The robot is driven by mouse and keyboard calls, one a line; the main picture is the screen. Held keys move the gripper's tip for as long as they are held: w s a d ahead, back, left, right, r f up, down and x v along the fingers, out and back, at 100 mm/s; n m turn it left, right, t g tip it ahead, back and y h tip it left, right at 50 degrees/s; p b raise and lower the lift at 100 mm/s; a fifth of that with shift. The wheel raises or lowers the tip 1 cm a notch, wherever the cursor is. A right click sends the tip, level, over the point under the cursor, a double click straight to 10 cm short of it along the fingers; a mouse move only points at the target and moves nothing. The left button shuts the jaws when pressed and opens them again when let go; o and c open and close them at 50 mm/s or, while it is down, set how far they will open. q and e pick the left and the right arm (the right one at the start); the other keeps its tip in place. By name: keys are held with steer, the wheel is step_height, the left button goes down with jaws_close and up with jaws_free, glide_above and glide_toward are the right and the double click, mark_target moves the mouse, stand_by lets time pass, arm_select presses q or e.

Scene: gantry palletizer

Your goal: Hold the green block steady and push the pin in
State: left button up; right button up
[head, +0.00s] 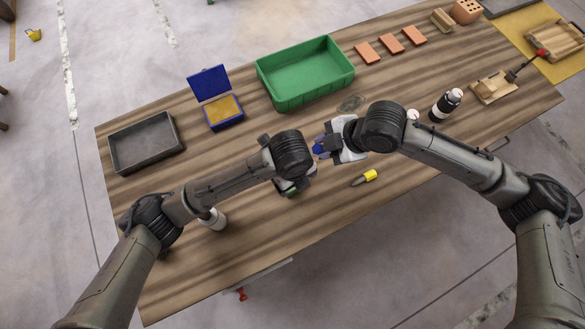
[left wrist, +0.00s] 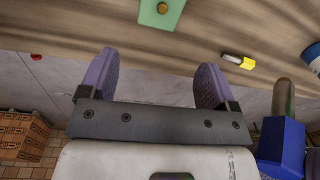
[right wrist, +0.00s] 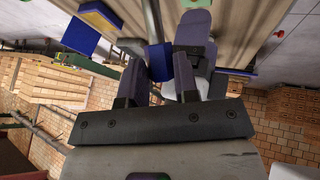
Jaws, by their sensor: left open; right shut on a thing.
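The green block (left wrist: 161,12) lies on the table at the top of the left wrist view, with a round brass-coloured spot on its face. In the head view only a sliver of green (head: 291,193) shows under my left gripper (head: 298,185). My left gripper (left wrist: 157,62) is open and empty, apart from the block. My right gripper (head: 327,146) is shut on the pin, which has a blue head (left wrist: 281,143) and a grey rounded shaft. The pin also shows between the right fingers in the right wrist view (right wrist: 160,62). It is held clear of the block.
A white bottle (head: 213,219) stands by my left arm. A grey tray (head: 147,142), an open blue box (head: 223,112) and a green crate (head: 306,75) stand behind. A black-and-white bottle (head: 446,105) is at right.

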arm_select(q)
steer(key=shift+w+a+r+m+y, duration=0.15)
steer(key=shift+w+a+m+y, duration=0.15)
steer(key=shift+w+m, duration=0.15)
steer(key=shift+w+f, duration=0.15)
steer(key=shift+f, duration=0.3)
step_height(320, 180, down, 11)
steer(key=c, duration=1.2)
